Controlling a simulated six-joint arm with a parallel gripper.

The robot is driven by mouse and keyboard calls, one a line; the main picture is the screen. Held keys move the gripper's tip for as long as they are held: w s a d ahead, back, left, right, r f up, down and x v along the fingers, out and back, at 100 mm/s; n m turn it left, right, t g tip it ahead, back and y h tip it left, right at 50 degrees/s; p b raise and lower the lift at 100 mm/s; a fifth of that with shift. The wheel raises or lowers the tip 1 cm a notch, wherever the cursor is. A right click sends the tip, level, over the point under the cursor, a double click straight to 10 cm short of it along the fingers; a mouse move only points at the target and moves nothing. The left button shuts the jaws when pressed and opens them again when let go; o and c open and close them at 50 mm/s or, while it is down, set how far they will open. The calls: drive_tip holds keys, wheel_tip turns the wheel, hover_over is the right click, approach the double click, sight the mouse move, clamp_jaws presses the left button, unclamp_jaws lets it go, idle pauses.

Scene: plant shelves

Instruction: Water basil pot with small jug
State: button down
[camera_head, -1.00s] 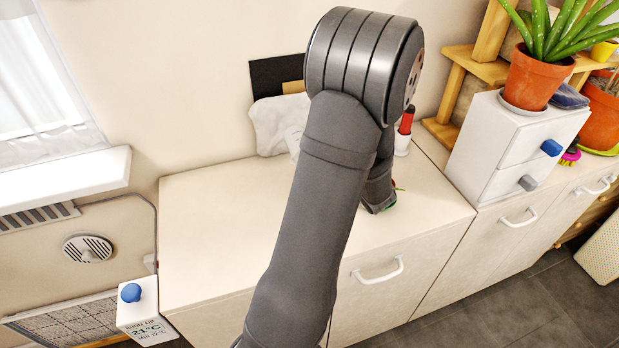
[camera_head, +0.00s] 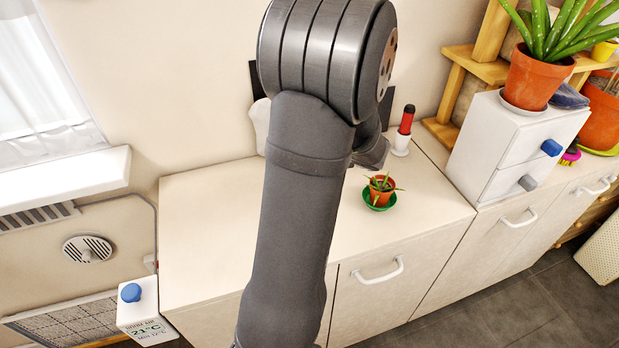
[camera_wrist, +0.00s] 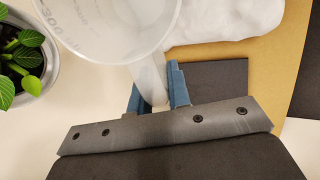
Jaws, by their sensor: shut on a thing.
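In the wrist view my gripper (camera_wrist: 158,95) is shut on the handle of a translucent jug (camera_wrist: 112,32) with grey measuring marks. The jug is cut off by the top edge, and I cannot tell how much water is in it. A leafy green plant that looks like basil (camera_wrist: 22,58) grows in a pale grey pot (camera_wrist: 50,82) at the left edge, to the left of the jug. In the head view my arm hides the jug, this pot and my fingers.
A small spiky plant in a terracotta pot (camera_head: 382,187) stands on a green saucer on the cabinet top (camera_head: 210,215). Behind it is a red-and-black object in a white holder (camera_head: 401,143). A white drawer unit (camera_head: 515,135) stands to the right. A white crumpled thing (camera_wrist: 225,20) lies beside the jug.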

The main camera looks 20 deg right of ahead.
drive_tip(key=shift+r+g, duration=0.2)
drive_tip(key=shift+g, duration=0.2)
drive_tip(key=shift+f+g, duration=0.45)
drive_tip(key=shift+g, duration=0.45)
drive_tip(key=shift+w+f+g, duration=0.3)
drive_tip(key=shift+f+g, duration=0.15)
drive_tip(key=shift+g, duration=0.35)
drive_tip(key=shift+w+r+g, duration=0.4)
drive_tip(key=shift+w+g, duration=0.25)
drive_tip(key=shift+g, duration=0.15)
drive_tip(key=shift+w+f+m+g, duration=0.15)
drive_tip(key=shift+w+f+g, duration=0.35)
drive_tip(key=shift+g, duration=0.3)
drive_tip(key=shift+w+f+m+g, duration=0.15)
drive_tip(key=shift+w+f+g, duration=0.15)
drive_tip(key=shift+w+g, duration=0.4)
drive_tip(key=shift+g, duration=0.5)
drive_tip(key=shift+w+r+g, duration=0.35)
drive_tip(key=shift+w+g, duration=0.05)
drive_tip(key=shift+g, duration=0.4)
